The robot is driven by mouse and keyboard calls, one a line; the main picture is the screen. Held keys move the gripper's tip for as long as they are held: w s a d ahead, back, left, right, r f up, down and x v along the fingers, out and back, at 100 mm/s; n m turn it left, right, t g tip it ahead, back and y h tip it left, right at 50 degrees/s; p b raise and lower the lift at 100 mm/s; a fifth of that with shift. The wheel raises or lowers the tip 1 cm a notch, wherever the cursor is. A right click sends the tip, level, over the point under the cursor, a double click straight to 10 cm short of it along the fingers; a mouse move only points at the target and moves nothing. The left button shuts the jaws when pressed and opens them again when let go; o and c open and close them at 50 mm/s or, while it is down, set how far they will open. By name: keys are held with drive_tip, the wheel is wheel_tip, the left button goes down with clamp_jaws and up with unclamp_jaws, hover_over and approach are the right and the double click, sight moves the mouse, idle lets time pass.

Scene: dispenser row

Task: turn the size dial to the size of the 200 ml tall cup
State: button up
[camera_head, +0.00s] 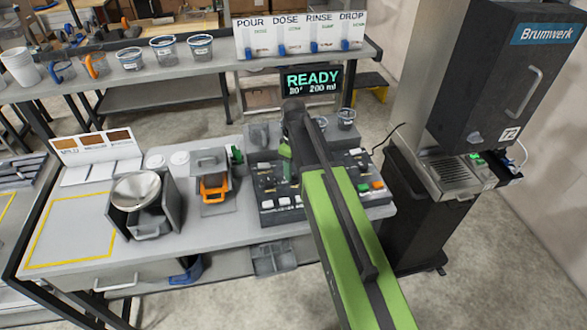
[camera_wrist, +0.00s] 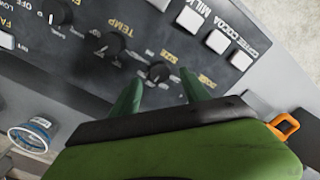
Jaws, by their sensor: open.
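The control panel (camera_head: 268,193) lies on the bench in the head view, partly hidden by my arm. In the wrist view, a small dark dial (camera_wrist: 158,72) sits beside a yellow label that seems to read SIZE. My gripper (camera_wrist: 160,92) is open, its green fingertips apart on either side of this dial; contact cannot be told. The dial's pointer setting is too small to read. The display (camera_head: 312,81) reads READY and 200 ml. Several clear cups (camera_head: 163,48) stand on the upper shelf; I cannot tell which is the 200 ml tall one.
A TEMP dial (camera_wrist: 108,42) and push buttons (camera_wrist: 217,41) are close to my fingers. A clear cup (camera_head: 346,118) stands behind the panel. The Brumwerk machine (camera_head: 500,90) stands right. A metal funnel bowl (camera_head: 141,190) is on the left bench.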

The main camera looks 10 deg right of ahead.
sight(294, 177)
wheel_tip(294, 177, up, 14)
drive_tip(key=p, duration=1.2)
drive_tip(key=shift+r+p, duration=0.15)
drive_tip(key=shift+p, duration=0.2)
